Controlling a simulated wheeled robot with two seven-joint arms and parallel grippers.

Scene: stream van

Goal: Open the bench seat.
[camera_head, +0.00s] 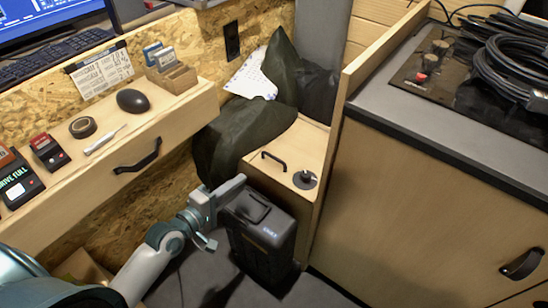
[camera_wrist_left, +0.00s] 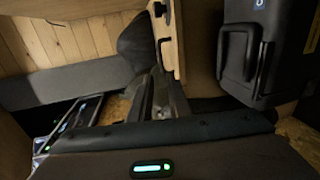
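The bench seat is a narrow light-wood box with a flat lid (camera_head: 300,142) in the head view. A black bar handle (camera_head: 275,160) and a round black fitting (camera_head: 305,180) sit on the lid, which lies flat and closed. In the left wrist view the wooden seat (camera_wrist_left: 184,35) and its black handle (camera_wrist_left: 161,52) show ahead of the fingers. My left gripper (camera_head: 236,184) is in front of and below the handle, apart from it. Its fingers (camera_wrist_left: 163,97) look close together and empty. My right gripper is not in view.
A black case (camera_head: 262,228) stands on the floor against the seat's front, close to my left gripper; it also shows in the wrist view (camera_wrist_left: 240,60). A desk drawer (camera_head: 130,150) is left, a cabinet (camera_head: 420,215) right.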

